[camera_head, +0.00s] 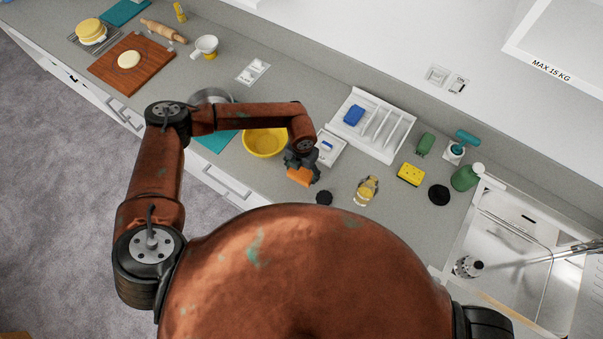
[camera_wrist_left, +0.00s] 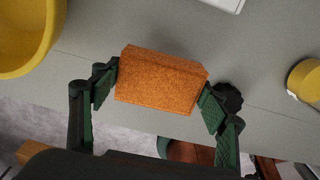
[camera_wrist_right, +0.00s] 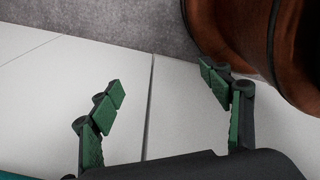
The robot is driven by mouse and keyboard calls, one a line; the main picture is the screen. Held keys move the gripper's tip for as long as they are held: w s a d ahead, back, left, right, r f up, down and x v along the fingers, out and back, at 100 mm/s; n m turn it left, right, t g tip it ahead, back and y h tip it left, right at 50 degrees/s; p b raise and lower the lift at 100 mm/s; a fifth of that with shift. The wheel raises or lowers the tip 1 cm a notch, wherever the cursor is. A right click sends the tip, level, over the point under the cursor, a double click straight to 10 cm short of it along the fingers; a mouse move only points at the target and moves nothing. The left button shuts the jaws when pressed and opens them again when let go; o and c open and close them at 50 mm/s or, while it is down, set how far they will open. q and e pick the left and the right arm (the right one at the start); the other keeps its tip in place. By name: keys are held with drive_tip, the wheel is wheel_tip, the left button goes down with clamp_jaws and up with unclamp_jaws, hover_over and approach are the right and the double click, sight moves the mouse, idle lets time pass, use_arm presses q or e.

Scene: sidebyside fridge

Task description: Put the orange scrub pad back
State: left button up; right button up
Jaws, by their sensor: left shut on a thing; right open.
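The orange scrub pad (camera_head: 299,176) is a small block held in my left gripper (camera_head: 302,166), above the counter in the head view. In the left wrist view the pad (camera_wrist_left: 162,82) sits between the two fingers of my left gripper (camera_wrist_left: 158,90), which touch its two ends. A white rack (camera_head: 372,124) with slanted slots stands at the back, right of the gripper; a blue pad (camera_head: 354,115) lies in its left part and the other slots look empty. My right gripper (camera_wrist_right: 163,85) is open and empty in front of white cabinet fronts, and is not seen in the head view.
A yellow bowl (camera_head: 262,144) stands just left of my left gripper. Right of it are a black round item (camera_head: 324,198), a bottle (camera_head: 367,190), a yellow sponge (camera_head: 411,174), a green item (camera_head: 425,143) and a soap bottle (camera_head: 466,178). The sink (camera_head: 510,240) is at right.

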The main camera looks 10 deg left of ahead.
use_arm(q)
wheel_tip(320, 180, down, 2)
drive_tip(key=shift+s+f, duration=0.1)
drive_tip(key=shift+f, duration=0.2)
drive_tip(key=o, duration=1.1)
